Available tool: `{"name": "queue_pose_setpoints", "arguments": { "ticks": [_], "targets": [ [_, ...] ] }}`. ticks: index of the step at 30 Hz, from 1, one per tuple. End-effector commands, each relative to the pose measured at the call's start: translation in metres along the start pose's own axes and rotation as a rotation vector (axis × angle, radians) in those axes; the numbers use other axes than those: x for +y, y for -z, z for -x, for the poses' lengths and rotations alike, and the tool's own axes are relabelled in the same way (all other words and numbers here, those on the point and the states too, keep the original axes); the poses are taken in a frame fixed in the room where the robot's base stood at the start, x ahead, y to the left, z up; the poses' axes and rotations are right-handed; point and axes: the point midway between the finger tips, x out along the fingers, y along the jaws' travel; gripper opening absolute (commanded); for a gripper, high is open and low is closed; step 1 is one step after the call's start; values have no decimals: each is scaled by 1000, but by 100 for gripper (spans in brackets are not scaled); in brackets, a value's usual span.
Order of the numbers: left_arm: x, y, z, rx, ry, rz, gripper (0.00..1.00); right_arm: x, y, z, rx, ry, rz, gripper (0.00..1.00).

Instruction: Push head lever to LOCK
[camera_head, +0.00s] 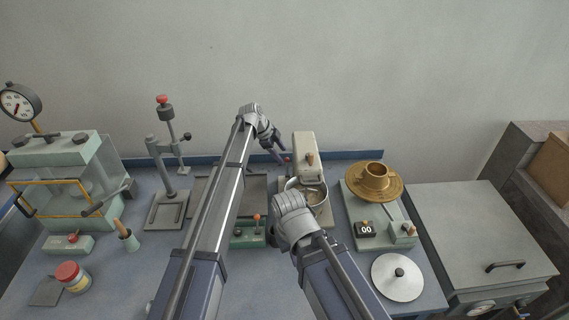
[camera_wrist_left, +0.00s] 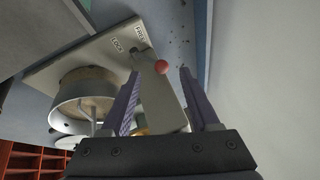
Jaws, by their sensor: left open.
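The pale stand mixer (camera_head: 306,146) stands on the bench, with a metal bowl (camera_head: 318,196) below its head. In the left wrist view the bowl (camera_wrist_left: 68,112) shows beside the mixer. A red ball knob (camera_wrist_left: 161,67), which looks like the head lever's end, lies between my left fingers. Two labels, LOCK (camera_wrist_left: 117,46) and FREE (camera_wrist_left: 139,31), sit side by side beyond it. I cannot tell which label the lever points to. My left gripper (camera_head: 281,153) is open at the left rear of the mixer. Contact with the knob is unclear. My right gripper is hidden behind its wrist.
A press stand (camera_head: 167,130) with a red knob is to the left. A small green switch box (camera_head: 249,237) lies in front, between my arms. The wall is close behind the bench.

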Motion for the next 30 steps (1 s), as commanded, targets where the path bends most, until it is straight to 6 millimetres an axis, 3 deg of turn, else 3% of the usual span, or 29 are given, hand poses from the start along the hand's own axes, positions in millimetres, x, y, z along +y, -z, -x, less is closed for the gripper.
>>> {"name": "queue_pose_setpoints", "arguments": {
  "ticks": [1,7,18,30],
  "targets": [
    [1,-2,-14,0,0,-1,62,-1,1,-14,0,0,0,0],
    [1,-1,-37,0,-1,-1,62,-3,2,-33,0,0,0,0],
    [0,0,-40,0,0,0,61,-3,2,-35,0,0,0,0],
    [0,0,-40,0,1,0,16,-3,2,-35,0,0,0,0]
  ]
}}
